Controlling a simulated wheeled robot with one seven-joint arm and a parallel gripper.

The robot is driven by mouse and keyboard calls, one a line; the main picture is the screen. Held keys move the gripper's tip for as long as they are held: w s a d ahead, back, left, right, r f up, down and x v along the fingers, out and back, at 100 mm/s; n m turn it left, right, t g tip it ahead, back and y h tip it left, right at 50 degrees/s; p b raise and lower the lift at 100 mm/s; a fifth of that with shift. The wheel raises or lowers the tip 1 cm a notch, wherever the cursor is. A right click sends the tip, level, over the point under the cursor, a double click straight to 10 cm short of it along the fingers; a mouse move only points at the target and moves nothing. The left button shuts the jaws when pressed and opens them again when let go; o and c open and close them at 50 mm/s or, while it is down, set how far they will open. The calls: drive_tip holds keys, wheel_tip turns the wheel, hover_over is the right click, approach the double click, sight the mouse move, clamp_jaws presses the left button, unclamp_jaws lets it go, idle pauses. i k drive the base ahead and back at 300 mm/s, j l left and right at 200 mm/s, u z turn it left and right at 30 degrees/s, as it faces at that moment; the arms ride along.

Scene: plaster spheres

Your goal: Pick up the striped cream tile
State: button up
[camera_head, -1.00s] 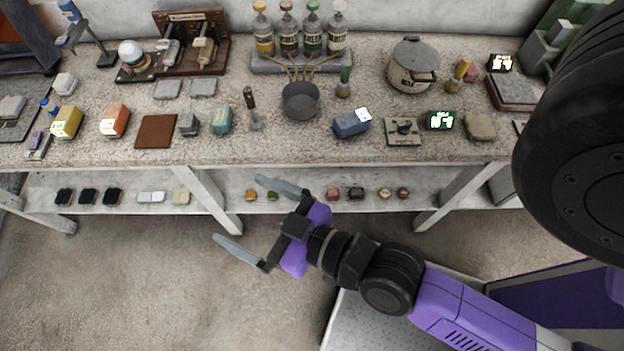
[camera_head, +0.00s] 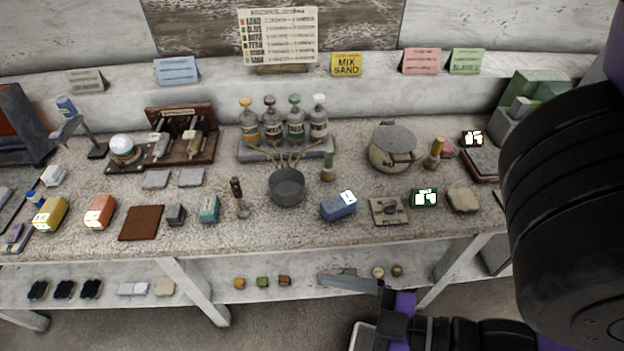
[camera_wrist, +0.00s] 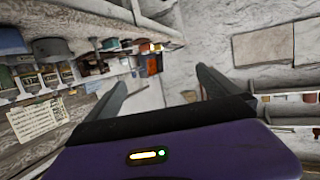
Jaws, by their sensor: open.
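I cannot make out stripes on any tile for certain. A small cream tile (camera_head: 165,287) lies on the lower shelf at the left, beside white pieces (camera_head: 132,288). A rounder cream slab (camera_head: 463,200) lies on the worktop at the right. My gripper (camera_wrist: 160,88) is open and empty, with both fingers spread apart in the wrist view. In the head view one grey finger (camera_head: 348,284) shows in front of the lower shelf, well right of the small cream tile. The other finger is not visible there.
The worktop (camera_head: 80,237) is crowded with bottles, a grey pot (camera_head: 287,187), a lidded pot (camera_head: 392,148), a brown tile (camera_head: 141,223) and coloured blocks. Dark pads (camera_head: 64,289) and small coloured pieces (camera_head: 262,282) lie on the lower shelf. A table leg (camera_head: 195,290) stands between them.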

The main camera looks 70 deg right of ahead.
sight(462, 198)
drive_tip(key=k+j, duration=0.65)
drive_tip(key=k+z, duration=0.1)
drive_tip(key=z, duration=0.35)
drive_tip(key=k+j+z, duration=0.1)
drive_tip(key=z, duration=0.35)
drive_tip(key=k+z, duration=0.1)
drive_tip(key=z, duration=0.75)
drive_tip(key=k+l, duration=0.05)
